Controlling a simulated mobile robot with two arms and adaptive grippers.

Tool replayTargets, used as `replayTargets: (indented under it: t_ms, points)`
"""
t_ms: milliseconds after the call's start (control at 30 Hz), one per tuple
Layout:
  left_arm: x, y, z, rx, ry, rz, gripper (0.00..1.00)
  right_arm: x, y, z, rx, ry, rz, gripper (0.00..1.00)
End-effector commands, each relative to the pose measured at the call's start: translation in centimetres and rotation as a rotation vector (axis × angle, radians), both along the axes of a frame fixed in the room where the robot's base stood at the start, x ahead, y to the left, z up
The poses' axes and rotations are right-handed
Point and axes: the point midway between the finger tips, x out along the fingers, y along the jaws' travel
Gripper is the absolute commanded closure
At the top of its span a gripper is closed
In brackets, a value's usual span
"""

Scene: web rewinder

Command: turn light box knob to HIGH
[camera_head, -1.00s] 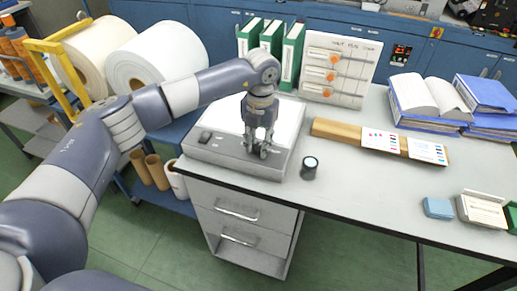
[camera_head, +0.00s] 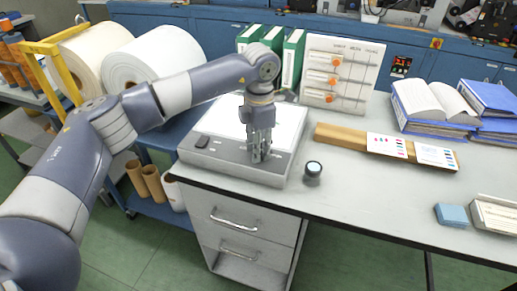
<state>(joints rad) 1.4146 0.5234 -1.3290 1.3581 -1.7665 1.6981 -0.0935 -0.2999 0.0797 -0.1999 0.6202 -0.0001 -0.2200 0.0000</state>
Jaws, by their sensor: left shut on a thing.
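The light box (camera_head: 225,158) lies at the left end of the grey bench, with a white lit top and a grey front panel. A dark rocker switch (camera_head: 202,141) sits at the panel's left. My left gripper (camera_head: 260,156) points down at the panel's right part, its fingers close together, shut on the knob. The fingers hide the knob, so its setting cannot be read. Small labels on the panel are too small to read. My right gripper is not in view.
A panel with orange sliders (camera_head: 338,75) and green binders (camera_head: 293,58) stand at the back.

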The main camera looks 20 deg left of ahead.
Motion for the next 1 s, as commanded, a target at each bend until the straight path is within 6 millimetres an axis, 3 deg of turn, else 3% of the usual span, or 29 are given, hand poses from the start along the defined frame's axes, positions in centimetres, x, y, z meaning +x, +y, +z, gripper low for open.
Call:
replayTargets:
  t_ms: [600, 633, 700, 1000]
  points:
    - [0.16, -0.02, 0.25, -0.002, -0.007, -0.043, 0.97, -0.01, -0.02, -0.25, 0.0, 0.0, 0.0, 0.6]
    - [0.16, -0.02, 0.25, -0.002, -0.007, -0.042, 0.69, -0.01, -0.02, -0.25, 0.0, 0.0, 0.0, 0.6]
    - [0.14, -0.01, 0.24, -0.002, -0.007, -0.042, 0.53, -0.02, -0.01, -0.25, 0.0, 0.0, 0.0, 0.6]
    - [0.05, 0.0, 0.1, -0.001, -0.002, -0.042, 0.52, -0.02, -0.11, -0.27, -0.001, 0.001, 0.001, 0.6]
